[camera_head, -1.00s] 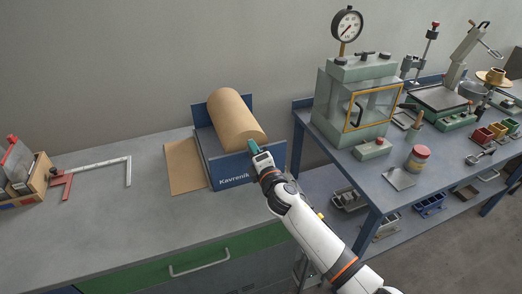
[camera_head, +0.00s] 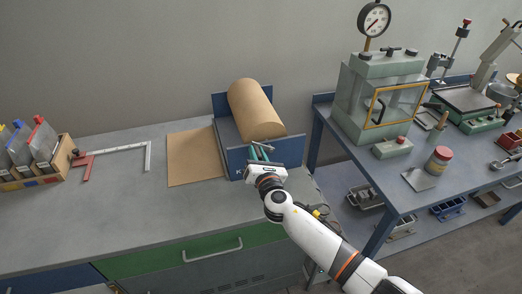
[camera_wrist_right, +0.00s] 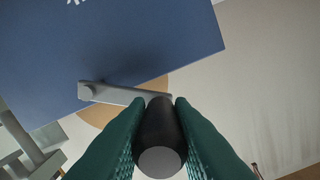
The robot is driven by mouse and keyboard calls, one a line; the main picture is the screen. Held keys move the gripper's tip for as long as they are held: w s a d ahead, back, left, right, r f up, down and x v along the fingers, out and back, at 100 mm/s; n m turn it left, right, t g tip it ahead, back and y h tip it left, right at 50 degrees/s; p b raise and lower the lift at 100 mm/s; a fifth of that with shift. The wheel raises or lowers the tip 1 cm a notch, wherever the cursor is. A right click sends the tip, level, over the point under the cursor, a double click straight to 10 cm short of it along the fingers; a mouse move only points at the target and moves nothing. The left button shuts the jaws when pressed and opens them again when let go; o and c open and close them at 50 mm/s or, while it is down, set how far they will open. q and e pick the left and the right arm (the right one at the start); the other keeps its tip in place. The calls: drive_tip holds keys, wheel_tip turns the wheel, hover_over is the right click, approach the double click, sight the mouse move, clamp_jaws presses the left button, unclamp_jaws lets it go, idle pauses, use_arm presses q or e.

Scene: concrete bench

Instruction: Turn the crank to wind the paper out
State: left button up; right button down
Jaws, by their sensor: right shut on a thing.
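A brown paper roll (camera_head: 252,108) lies in a blue stand (camera_head: 237,162) on the bench. A flat paper sheet (camera_head: 192,158) extends from the stand's left side onto the bench top. The crank (camera_wrist_right: 115,92) is a grey arm with a black round handle (camera_wrist_right: 160,140), in front of the stand's blue end plate in the right wrist view. My right gripper (camera_head: 258,150) is at the stand's front end, its green fingers shut on the crank handle, one on each side. In the head view the fingers hide part of the crank. My left gripper is not in view.
Bare bench top lies in front of the sheet. A blue table (camera_head: 375,170) with a glass-fronted press (camera_head: 380,95) stands at right.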

drive_tip(key=shift+s+a+f+n, duration=0.1)
drive_tip(key=shift+a+f+n, duration=0.1)
drive_tip(key=shift+f+n, duration=0.45)
drive_tip(key=shift+a+f+n, duration=0.15)
drive_tip(key=shift+f+n, duration=0.1)
drive_tip(key=shift+n, duration=0.7)
drive_tip(key=c, duration=1.3)
unclamp_jaws()
drive_tip(key=v, duration=1.2)
